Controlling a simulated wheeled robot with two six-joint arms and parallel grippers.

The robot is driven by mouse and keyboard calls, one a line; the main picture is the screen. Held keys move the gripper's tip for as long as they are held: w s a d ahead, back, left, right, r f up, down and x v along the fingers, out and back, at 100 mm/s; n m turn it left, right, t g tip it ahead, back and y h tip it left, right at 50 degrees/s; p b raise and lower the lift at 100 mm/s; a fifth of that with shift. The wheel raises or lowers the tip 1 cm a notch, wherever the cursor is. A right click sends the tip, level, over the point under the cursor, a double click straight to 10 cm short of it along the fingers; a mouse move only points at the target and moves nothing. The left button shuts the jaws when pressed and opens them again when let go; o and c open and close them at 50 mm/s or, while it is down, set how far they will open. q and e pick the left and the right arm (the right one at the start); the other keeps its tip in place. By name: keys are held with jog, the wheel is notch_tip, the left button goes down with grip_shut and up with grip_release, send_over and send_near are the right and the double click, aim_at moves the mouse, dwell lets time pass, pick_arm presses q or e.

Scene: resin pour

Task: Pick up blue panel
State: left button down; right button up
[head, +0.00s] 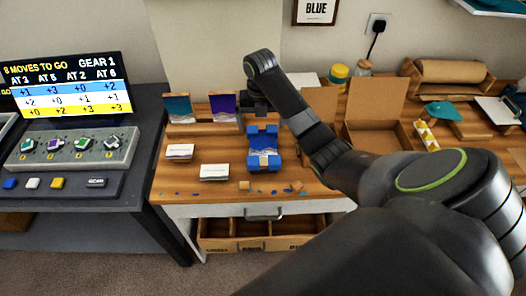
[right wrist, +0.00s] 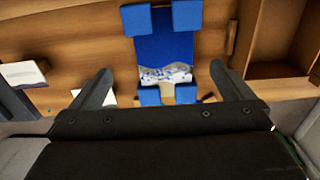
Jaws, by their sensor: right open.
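The blue panel (head: 262,143) lies on the wooden workbench, blue with a white wavy patch near its front end. Blue blocks sit at its corners. In the right wrist view the panel (right wrist: 165,50) is ahead of the fingers, near the middle. My right gripper (right wrist: 161,68) is open, with one finger to each side of the panel and nothing between them that I can see it grip. In the head view this gripper (head: 257,107) hangs over the panel's far end; its fingertips are hard to make out. My left gripper is out of view.
Teal (head: 178,108) and purple (head: 223,106) panels stand behind on the left. White card stacks (head: 214,171) lie left of the blue panel. An open cardboard box (head: 376,105) stands right. An open drawer (head: 250,243) is below. A console (head: 73,147) stands left.

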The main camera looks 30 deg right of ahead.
aim_at(263, 141)
notch_tip(263, 141, down, 3)
jog(key=shift+p, duration=0.6)
jog(key=f, duration=0.3)
jog(key=f+p, duration=0.1)
jog(key=f, duration=0.1)
jog(key=shift+d, duration=0.35)
jog(key=shift+c, duration=0.3)
jog(key=shift+r, duration=0.1)
jog(key=c, duration=0.8)
notch_tip(263, 141, up, 7)
jog(key=shift+f+b, duration=0.15)
jog(key=shift+b, duration=0.35)
notch_tip(263, 141, up, 3)
jog(key=shift+r+p, duration=0.2)
jog(key=shift+p, duration=0.55)
